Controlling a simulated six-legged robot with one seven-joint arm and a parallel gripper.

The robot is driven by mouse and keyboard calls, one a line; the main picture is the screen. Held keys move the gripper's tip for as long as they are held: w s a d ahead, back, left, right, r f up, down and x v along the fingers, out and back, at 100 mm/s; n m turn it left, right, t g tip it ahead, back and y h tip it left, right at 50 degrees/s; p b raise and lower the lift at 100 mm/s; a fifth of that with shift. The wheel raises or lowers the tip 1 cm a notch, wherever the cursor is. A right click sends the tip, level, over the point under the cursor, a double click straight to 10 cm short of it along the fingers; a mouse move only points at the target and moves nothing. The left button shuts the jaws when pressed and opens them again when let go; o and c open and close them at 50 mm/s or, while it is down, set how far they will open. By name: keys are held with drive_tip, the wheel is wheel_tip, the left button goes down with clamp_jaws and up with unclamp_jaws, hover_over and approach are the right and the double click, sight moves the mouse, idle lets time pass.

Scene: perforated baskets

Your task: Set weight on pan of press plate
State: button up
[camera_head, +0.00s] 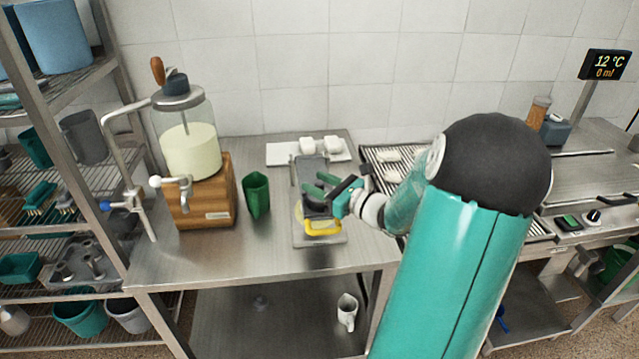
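A grey metal press stand (320,241) stands on the steel table, with a yellow piece (322,228) low at its front. A small dark rounded object (316,208), possibly the weight, sits just above the yellow piece. A flat grey plate (308,168) shows at the back of the stand. My gripper (319,186) is over the stand from the right, its green fingertips close to the dark object. The fingertips and the object overlap in this view, so I cannot tell whether the gripper holds it. The pan is largely hidden by my gripper.
A dark green cup (256,194) stands left of the press. A glass jar of pale liquid (190,140) on a wooden block is further left. White blocks (320,145) lie on a tray behind. The table's front left is clear. A white mug (347,312) is on the lower shelf.

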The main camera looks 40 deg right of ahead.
drive_tip(key=shift+s+r, duration=0.1)
drive_tip(key=shift+r, duration=0.05)
drive_tip(key=s+d, duration=0.2)
drive_tip(key=s, duration=1)
drive_tip(key=w+a+n+g+y, duration=0.1)
drive_tip(key=a+n+g+y, duration=0.1)
drive_tip(key=a+n+g, duration=0.8)
drive_tip(key=w+a+n+g+y, duration=0.15)
drive_tip(key=a+n, duration=0.55)
drive_tip(key=a, duration=0.8)
drive_tip(key=s+a+r+n+h, duration=0.5)
drive_tip(key=s+a+n+h, duration=0.2)
drive_tip(key=n, duration=0.9)
drive_tip(key=shift+a+r+n, duration=0.25)
drive_tip(key=shift+a+n, duration=0.15)
drive_tip(key=shift+a, duration=0.15)
drive_tip(key=shift+d+g, duration=0.1)
drive_tip(key=shift+g, duration=0.15)
